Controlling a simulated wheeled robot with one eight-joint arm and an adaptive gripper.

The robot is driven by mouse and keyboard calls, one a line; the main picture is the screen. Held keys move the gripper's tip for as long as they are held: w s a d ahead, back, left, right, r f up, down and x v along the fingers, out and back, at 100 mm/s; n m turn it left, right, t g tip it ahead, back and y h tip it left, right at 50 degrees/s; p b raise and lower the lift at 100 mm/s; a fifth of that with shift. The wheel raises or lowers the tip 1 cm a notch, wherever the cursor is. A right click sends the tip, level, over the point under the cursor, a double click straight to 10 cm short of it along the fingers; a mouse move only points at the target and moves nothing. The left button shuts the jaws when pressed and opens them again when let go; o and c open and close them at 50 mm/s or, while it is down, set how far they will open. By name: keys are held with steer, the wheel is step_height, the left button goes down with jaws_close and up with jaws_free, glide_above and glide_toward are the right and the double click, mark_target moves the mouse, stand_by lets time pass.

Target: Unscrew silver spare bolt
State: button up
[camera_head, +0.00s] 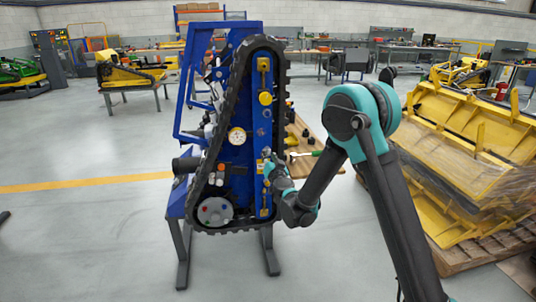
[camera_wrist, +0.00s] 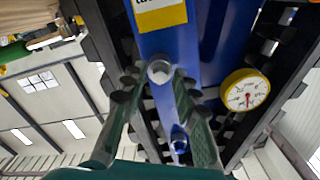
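The silver bolt (camera_wrist: 159,71) is a round-edged metal head on the blue carrier face, just below a yellow label (camera_wrist: 162,17). My gripper (camera_wrist: 159,76) has one finger on each side of it, and the fingertips look close against its sides. The bolt still sits at the panel. In the head view my gripper (camera_head: 268,164) is at the middle-lower part of the upright blue tracked carrier (camera_head: 236,165), and it hides the bolt there. A blue bolt (camera_wrist: 179,140) shows between my fingers, apart from them.
A yellow-rimmed gauge (camera_wrist: 245,90) is right of my fingers and also shows in the head view (camera_head: 237,136). A black track (camera_head: 226,105) runs around the carrier. A wooden table with tools (camera_head: 303,160) stands behind. Stacked yellow frames (camera_head: 470,150) are at right. The left floor is clear.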

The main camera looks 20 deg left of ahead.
steer(key=m, duration=0.4)
steer(key=shift+m, duration=0.4)
steer(key=m, duration=0.5)
jaws_close()
